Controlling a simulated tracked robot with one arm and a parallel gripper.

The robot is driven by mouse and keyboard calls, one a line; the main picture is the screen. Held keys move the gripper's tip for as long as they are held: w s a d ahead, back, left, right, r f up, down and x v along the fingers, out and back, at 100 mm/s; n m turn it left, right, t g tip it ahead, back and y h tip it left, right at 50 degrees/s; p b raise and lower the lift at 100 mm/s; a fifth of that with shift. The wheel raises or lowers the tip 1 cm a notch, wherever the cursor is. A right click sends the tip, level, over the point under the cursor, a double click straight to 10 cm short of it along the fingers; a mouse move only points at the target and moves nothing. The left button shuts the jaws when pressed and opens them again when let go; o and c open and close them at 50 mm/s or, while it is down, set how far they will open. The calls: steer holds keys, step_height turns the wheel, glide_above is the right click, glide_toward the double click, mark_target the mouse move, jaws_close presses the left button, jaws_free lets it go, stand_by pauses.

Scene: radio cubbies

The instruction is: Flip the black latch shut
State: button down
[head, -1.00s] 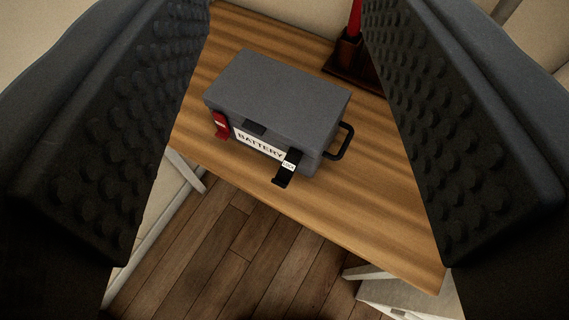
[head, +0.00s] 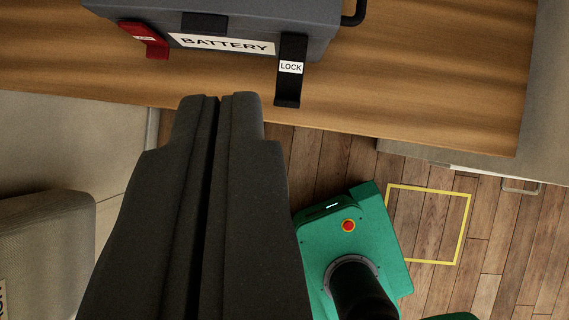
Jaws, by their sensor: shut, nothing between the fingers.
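The grey battery box (head: 250,12) stands on the wooden table at the top of the head view, its upper part cut off by the frame. The black latch (head: 290,80), labelled LOCK, hangs on the right of its front face, its lower end tilted out from the box. A red latch (head: 147,39) is on the left of the front face, beside the white BATTERY label (head: 222,44). My gripper (head: 221,100) is shut and empty, its fingertips below and to the left of the black latch, apart from it in the picture.
The wooden table (head: 430,70) is clear to the right of the box. Its front edge runs across the view, with wooden floor below. A yellow square outline (head: 462,225) is on the floor at right. A grey block-like piece (head: 50,230) is at lower left.

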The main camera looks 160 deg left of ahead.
mark_target(285, 103)
step_height(285, 103, down, 6)
steer(key=s+m+g+p, duration=0.1)
steer(key=s+g+p, duration=0.1)
steer(key=g+p, duration=0.1)
steer(key=shift+s+f+m+h+p, duration=0.2)
steer(key=shift+m+h+p, duration=0.2)
steer(key=shift+p, duration=0.4)
steer(key=b+x, duration=0.1)
steer(key=x, duration=1.3)
steer(key=shift+f+b, duration=0.1)
steer(key=shift+b, duration=0.2)
